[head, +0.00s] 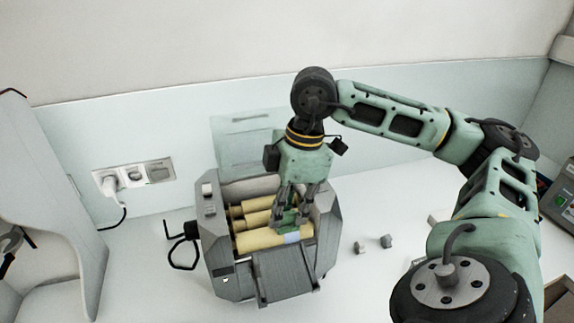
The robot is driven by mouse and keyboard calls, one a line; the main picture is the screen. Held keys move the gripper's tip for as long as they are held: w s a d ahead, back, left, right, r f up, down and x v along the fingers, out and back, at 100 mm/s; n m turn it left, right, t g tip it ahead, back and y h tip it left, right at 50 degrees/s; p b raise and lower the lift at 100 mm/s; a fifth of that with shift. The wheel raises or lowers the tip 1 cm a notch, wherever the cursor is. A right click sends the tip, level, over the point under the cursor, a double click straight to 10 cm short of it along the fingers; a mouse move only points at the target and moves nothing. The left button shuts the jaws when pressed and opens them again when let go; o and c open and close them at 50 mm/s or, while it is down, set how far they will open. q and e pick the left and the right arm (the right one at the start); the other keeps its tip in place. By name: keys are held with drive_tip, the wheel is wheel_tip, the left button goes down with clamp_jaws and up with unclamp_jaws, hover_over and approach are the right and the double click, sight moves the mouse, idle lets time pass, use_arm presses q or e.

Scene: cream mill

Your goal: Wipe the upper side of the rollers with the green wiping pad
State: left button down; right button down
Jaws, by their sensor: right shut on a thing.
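The cream mill (222,262) stands on the white counter, a grey boxy machine with an open top. Several yellow rollers (258,240) lie side by side inside it. My right gripper (292,222) points down into the open top, over the right part of the rollers. It is shut on the green wiping pad (289,217), which is mostly hidden by the fingers. The pad is at the rollers; I cannot tell whether it touches them. A small pale blue patch shows beside the pad on the front roller. My left gripper is not in view.
A black crank handle (183,252) sticks out on the mill's left side. Two small grey pieces (386,241) lie on the counter to its right. A wall socket with a plug (109,185) is at the back left. A grey panel (60,200) stands at the far left.

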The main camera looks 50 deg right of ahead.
drive_tip(key=shift+r+p, duration=3.35)
drive_tip(key=shift+r, duration=0.6)
drive_tip(key=shift+w+d, duration=0.1)
drive_tip(key=shift+w, duration=0.05)
